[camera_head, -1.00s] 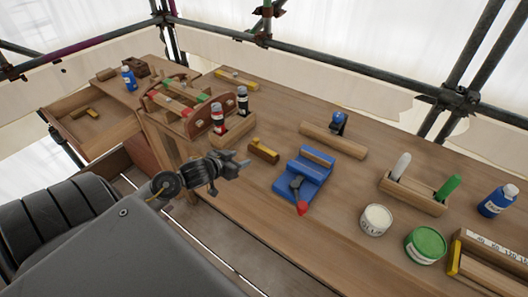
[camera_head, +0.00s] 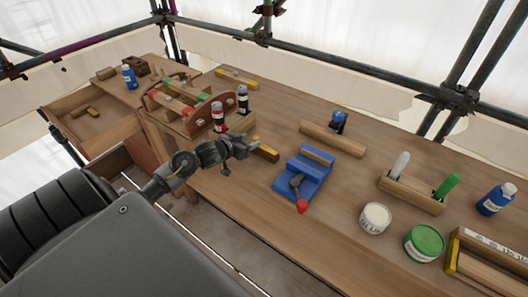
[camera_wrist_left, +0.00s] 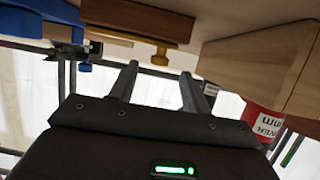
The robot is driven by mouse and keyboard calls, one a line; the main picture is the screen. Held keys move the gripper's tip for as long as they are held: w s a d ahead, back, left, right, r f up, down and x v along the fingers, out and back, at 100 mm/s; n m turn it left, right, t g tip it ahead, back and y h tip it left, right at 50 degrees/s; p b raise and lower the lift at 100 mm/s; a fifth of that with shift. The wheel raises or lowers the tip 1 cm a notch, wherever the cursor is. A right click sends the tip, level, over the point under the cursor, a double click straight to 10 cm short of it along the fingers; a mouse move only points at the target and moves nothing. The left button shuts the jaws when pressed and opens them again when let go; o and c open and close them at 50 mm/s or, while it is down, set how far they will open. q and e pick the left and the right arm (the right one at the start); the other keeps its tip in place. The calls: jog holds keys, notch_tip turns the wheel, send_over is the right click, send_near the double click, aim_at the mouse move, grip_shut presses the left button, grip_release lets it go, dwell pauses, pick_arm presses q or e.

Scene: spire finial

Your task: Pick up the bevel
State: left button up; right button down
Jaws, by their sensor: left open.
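A small dark-wood and brass-yellow tool (camera_head: 265,153), which looks like the bevel, lies on the bench between the bottle rack and the blue tool. In the left wrist view it (camera_wrist_left: 135,20) is at the top, with a brass knob towards me. My left gripper (camera_head: 254,146) is open and close beside the tool's left end. In the wrist view its two fingers (camera_wrist_left: 158,82) are apart with nothing between them; the tool is beyond their tips. Exact contact at the fingertips is hard to tell. My right gripper is not in view.
A wooden rack (camera_head: 238,122) with two bottles stands close behind my left gripper. The blue tool (camera_head: 310,165) with a red-ended handle lies to the right. White (camera_head: 375,218) and green (camera_head: 424,243) tins stand farther right. An open drawer (camera_head: 95,125) holds an L-shaped wooden piece.

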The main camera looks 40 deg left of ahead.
aim_at(256, 138)
pick_arm(q)
jog(key=x, duration=0.4)
jog(key=shift+w+f+p, duration=0.25)
jog(key=shift+w+p, duration=0.1)
jog(key=shift+s, duration=0.1)
grip_shut()
jog(key=shift+r, duration=0.1)
jog(key=shift+r, duration=0.5)
jog(key=s+a+r, duration=0.2)
jog(key=s+r, duration=1)
jog(key=s, duration=0.1)
jog(key=shift+s+a+b, duration=0.35)
jog(key=shift+b, duration=0.05)
